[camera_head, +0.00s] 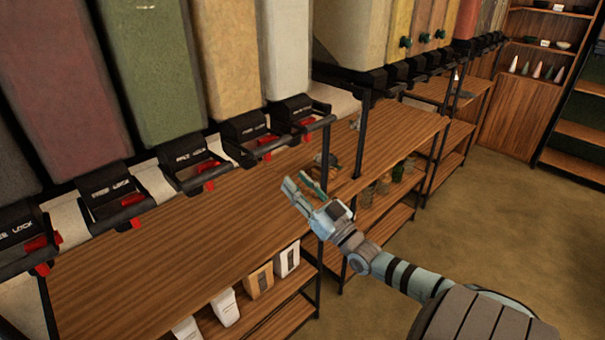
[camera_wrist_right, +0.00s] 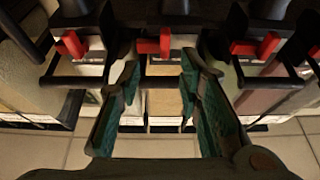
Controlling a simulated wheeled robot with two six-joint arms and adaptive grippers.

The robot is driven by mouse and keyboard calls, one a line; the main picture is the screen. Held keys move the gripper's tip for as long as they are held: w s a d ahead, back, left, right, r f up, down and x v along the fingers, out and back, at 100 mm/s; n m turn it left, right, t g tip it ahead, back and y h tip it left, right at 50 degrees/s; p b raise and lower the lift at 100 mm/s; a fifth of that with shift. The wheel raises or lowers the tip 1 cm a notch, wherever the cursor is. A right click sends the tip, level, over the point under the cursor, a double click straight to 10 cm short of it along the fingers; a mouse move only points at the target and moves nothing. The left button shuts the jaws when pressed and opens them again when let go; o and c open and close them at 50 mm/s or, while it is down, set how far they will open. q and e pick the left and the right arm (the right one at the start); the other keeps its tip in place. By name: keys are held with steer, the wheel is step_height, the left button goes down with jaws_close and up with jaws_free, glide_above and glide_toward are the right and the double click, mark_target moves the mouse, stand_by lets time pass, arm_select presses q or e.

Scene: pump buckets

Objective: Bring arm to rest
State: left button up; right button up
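My right arm (camera_head: 405,275) reaches in from the lower right in the head view. Its gripper (camera_head: 302,188) is over the right end of the near wooden shelf top, in front of the dispensers. My left gripper is not in view.
A row of black dispensers with red levers (camera_head: 202,168) hangs under coloured bins (camera_head: 150,70) along the wooden shelf (camera_head: 170,255). A black upright post (camera_head: 362,135) stands near the gripper. Small containers (camera_head: 260,280) sit on the lower shelf. The floor (camera_head: 500,220) at right is clear.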

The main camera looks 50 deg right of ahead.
steer(key=shift+v, duration=1)
steer(key=shift+a, duration=0.1)
